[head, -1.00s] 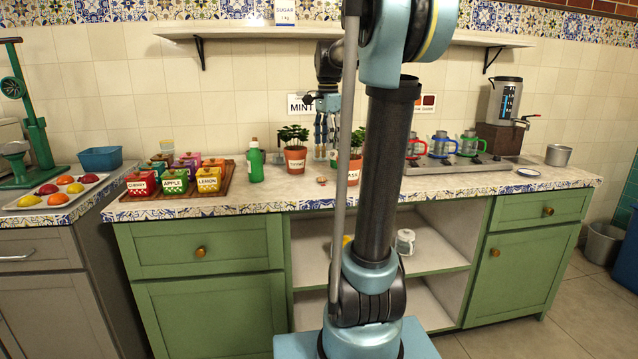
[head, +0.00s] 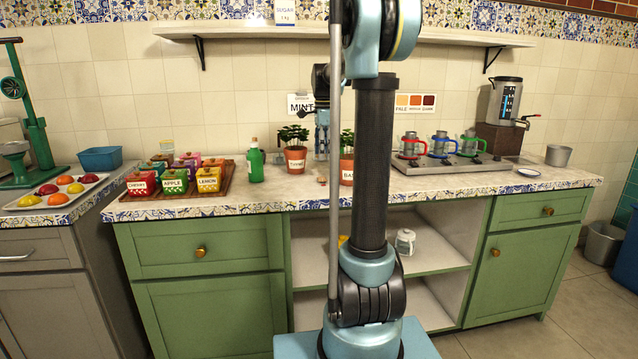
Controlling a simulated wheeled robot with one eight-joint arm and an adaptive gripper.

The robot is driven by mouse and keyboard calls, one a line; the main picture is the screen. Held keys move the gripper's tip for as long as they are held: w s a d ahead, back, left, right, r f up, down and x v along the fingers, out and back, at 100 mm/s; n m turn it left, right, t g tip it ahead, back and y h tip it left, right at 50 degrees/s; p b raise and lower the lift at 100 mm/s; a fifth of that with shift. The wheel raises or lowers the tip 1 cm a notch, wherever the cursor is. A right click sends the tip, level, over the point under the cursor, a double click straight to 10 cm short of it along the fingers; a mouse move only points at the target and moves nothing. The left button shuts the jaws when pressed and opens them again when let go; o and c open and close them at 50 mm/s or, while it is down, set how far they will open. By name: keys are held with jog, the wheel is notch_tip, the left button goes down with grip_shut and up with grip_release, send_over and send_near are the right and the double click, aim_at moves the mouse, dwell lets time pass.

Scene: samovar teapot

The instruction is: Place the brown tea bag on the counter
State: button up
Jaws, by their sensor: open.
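A small brownish item (head: 322,180), which looks like the brown tea bag, lies on the counter (head: 265,193) between the two potted herbs. It is too small for me to make out its details. My gripper (head: 321,150) hangs pointing down above and behind that item, in front of the tiled wall. Its jaws are open and I see nothing held in them. My own arm and its thin rod hide part of the gripper and the counter to its right.
A potted thyme (head: 295,155) stands just left of the gripper and another herb pot (head: 347,170) just right. A green bottle (head: 255,163) and a wooden tray (head: 228,180) of labelled tea boxes are further left. A tray of coloured-handled glasses (head: 450,166) is right.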

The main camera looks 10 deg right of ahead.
aim_at(323, 177)
jog(key=shift+f, duration=4.6)
jog(key=shift+c, duration=0.6)
jog(key=c, duration=0.8)
notch_tip(323, 177, up, 10)
